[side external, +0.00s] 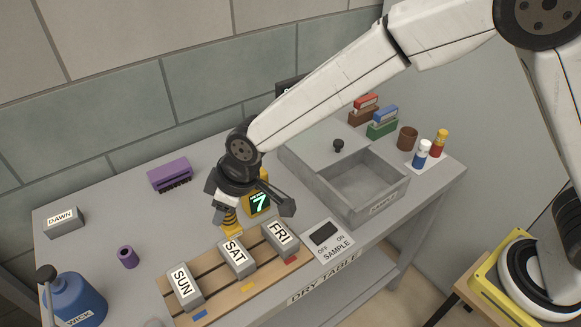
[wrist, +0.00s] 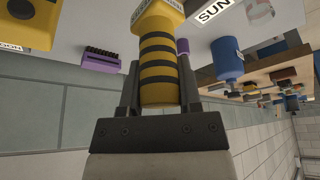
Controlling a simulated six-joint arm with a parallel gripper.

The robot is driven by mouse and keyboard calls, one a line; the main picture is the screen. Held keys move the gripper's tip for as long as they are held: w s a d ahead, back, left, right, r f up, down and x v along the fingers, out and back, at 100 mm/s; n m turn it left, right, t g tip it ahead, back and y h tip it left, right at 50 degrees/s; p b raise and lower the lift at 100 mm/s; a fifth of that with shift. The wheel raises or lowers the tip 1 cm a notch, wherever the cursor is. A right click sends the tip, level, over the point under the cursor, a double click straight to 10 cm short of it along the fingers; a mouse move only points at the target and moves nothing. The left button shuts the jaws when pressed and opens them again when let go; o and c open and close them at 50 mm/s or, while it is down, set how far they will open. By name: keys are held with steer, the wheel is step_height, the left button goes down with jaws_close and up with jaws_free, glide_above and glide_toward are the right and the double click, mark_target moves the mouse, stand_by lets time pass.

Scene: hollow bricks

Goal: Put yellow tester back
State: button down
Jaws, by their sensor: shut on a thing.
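The yellow tester (side external: 229,220) has a black-striped grip and a yellow head. My gripper (side external: 236,205) is shut on its grip; the wrist view shows the striped grip (wrist: 158,75) between the two fingers. In the side view the tester points down at the back end of the SAT brick (side external: 235,257); I cannot tell whether it touches. The SUN brick (side external: 184,287) and FRI brick (side external: 281,238) stand on the same slatted wooden rack (side external: 211,266). A yellow unit (side external: 258,203) with a lit 7 stands just behind, partly hidden by my gripper.
A grey sample bin (side external: 372,190) with a knobbed lid is at the right, with a SAMPLE switch (side external: 325,237) in front. A purple brush-like block (side external: 170,174), purple tube (side external: 128,257), DAWN block (side external: 63,222) and blue WICK bottle (side external: 76,299) are left. The back-left table is mostly clear.

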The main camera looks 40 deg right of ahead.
steer(key=s+d+r, duration=0.1)
steer(key=d, duration=0.4)
steer(key=shift+s+d, duration=0.2)
steer(key=shift+d, duration=0.2)
steer(key=w+a+f, duration=0.6)
steer(key=w+f, duration=0.3)
steer(key=w, duration=0.3)
steer(key=shift+a+f, duration=0.2)
steer(key=shift+w+a+f, duration=0.1)
steer(key=shift+w+f, duration=0.1)
steer(key=shift+f, duration=1.6)
steer(key=shift+f, duration=0.2)
